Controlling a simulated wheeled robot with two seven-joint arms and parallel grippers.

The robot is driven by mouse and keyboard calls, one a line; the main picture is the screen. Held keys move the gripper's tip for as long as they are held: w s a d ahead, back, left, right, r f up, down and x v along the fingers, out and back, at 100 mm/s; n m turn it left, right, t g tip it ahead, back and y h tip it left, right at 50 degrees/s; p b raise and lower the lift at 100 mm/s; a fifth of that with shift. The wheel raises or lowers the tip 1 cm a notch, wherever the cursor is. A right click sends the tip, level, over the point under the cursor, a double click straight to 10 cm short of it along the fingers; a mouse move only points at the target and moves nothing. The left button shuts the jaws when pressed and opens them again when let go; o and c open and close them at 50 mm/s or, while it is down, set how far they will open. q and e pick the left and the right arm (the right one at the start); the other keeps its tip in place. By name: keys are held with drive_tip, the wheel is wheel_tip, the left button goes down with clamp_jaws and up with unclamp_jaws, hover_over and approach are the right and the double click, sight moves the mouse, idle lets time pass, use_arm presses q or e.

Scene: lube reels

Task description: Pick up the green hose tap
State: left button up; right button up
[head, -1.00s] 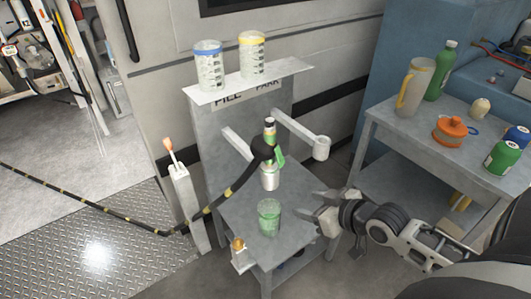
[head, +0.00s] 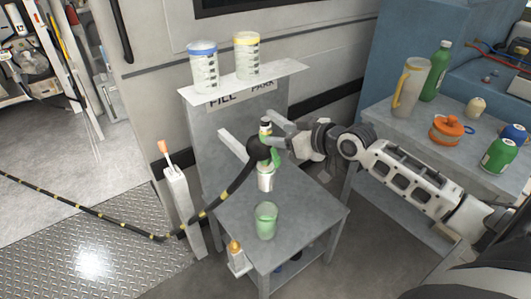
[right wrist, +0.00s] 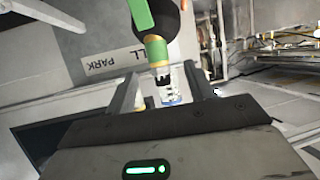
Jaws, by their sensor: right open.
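In the right wrist view the tap (right wrist: 155,47) shows a green lever, a green band and a narrow dark end. My right gripper (head: 275,133) is at the right side of the tap. In the right wrist view the gripper's (right wrist: 160,88) fingers are apart, with the tap's narrow end seen in the gap between them. I cannot tell whether they touch it. My left gripper is not in view.
Two measuring jars (head: 204,68) stand on the top shelf. The black hose (head: 90,212) trails left over the floor. A side table (head: 382,108) at right holds a jug, bottles and an orange pot.

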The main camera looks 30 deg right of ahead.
sight(270, 131)
drive_tip(key=shift+x, duration=3.45)
drive_tip(key=shift+d, duration=0.2)
clamp_jaws()
drive_tip(key=shift+r, duration=0.15)
